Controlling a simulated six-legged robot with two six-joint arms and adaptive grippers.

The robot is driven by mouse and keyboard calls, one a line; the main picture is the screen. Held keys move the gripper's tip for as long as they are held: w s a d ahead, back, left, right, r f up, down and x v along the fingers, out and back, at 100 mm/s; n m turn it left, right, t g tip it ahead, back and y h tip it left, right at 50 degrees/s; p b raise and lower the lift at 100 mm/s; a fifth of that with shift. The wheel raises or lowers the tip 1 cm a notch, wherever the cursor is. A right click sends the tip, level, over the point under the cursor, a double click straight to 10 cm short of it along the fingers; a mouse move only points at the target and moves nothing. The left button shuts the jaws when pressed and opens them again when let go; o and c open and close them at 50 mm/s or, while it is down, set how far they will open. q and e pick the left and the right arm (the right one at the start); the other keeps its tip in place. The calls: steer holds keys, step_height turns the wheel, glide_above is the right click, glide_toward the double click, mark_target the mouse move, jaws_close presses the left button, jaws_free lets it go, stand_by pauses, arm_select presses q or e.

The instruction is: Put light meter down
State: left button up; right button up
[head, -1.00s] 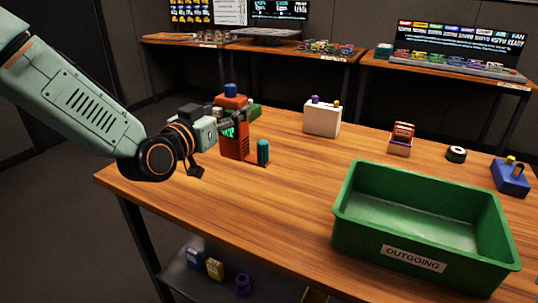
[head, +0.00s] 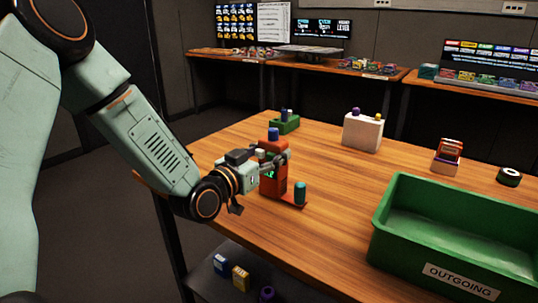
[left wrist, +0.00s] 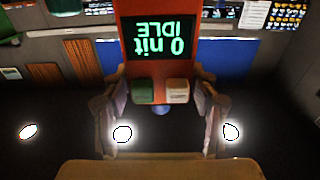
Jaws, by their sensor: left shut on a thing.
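The light meter (head: 268,185) is an orange-red upright device with a blue knob on top and a teal cylinder (head: 300,193) on its low foot. It is at the left part of the wooden table. My left gripper (head: 284,161) is shut on its upper part. I cannot tell whether its foot touches the tabletop. In the left wrist view, the meter's screen (left wrist: 158,45) reads "0 nit IDLE" upside down. The left gripper's fingers (left wrist: 160,108) stand on both sides of a green and a beige block below the screen. My right gripper is out of view.
A green "OUTGOING" bin (head: 385,240) stands at the front right of the table (head: 330,225). A green box (head: 285,124) is behind the meter, and a white box (head: 362,132) is at the back. An orange item (head: 447,157) and a dark roll (head: 509,177) are farther right. Bare wood lies between meter and bin.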

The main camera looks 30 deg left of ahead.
arm_select(q)
steer(key=shift+d+f, duration=0.1)
steer(key=shift+f, duration=0.05)
steer(key=o, duration=1.4)
steer(key=shift+c, duration=0.2)
steer(key=o, duration=0.3)
steer(key=shift+o, duration=0.2)
